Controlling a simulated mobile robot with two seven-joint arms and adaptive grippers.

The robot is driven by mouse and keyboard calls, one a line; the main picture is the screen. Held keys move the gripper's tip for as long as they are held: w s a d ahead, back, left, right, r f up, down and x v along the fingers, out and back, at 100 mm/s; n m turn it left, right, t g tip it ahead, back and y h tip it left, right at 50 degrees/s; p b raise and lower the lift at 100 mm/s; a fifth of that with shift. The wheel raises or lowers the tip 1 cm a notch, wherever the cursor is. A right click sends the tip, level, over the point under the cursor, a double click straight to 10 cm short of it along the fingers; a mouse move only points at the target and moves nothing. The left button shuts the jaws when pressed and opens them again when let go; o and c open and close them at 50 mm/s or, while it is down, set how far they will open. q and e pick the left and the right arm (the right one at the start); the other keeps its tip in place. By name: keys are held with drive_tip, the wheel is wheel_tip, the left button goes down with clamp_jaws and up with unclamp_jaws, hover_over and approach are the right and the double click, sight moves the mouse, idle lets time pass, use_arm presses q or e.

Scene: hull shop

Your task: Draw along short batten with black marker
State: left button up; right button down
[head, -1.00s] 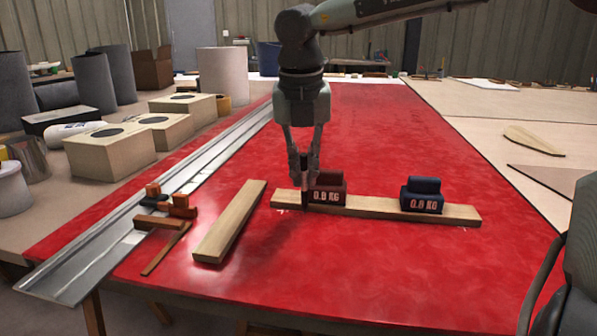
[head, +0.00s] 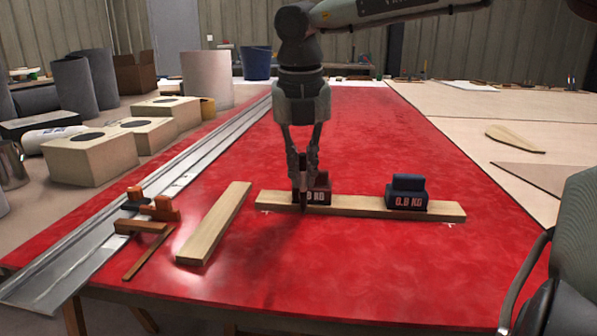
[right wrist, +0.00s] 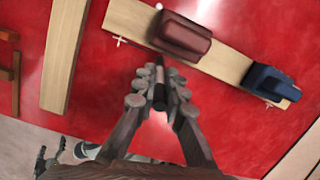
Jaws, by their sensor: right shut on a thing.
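My right gripper (head: 303,180) is shut on the black marker (head: 303,200) and holds it upright, tip down. It is at the near long edge of a pale wooden batten (head: 350,205), near its left end. I cannot tell whether the tip touches the table. A maroon weight (head: 322,190) and a dark blue weight (head: 407,194) sit on this batten; the gripper partly hides the maroon one. The right wrist view shows the marker (right wrist: 159,85) between the fingers, beside the batten (right wrist: 222,62). Small white crosses (right wrist: 120,41) mark the red surface near both batten ends. My left gripper is out of view.
A second batten (head: 215,222) lies loose on the red table (head: 330,265), left of the first. Orange-brown tools (head: 150,215) and a long metal rail (head: 70,265) lie farther left. Boxes (head: 90,155) stand beyond the rail. The red surface in front is clear.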

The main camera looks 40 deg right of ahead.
drive_tip(key=shift+s+d, duration=0.25)
drive_tip(key=shift+s, duration=0.05)
drive_tip(key=shift+s+d, duration=0.1)
drive_tip(key=shift+s+d+b, duration=0.4)
drive_tip(key=shift+s, duration=0.1)
drive_tip(key=shift+s+d, duration=0.1)
drive_tip(key=shift+s, duration=0.05)
drive_tip(key=shift+s+d, duration=0.4)
drive_tip(key=shift+s, duration=0.05)
drive_tip(key=shift+s+d+b, duration=0.1)
drive_tip(key=shift+b, duration=0.25)
drive_tip(key=shift+s+d, duration=0.35)
drive_tip(key=shift+s, duration=0.05)
drive_tip(key=shift+s+d, duration=0.1)
drive_tip(key=shift+s+d+b, duration=0.35)
drive_tip(key=shift+s+b, duration=0.1)
drive_tip(key=shift+b, duration=0.05)
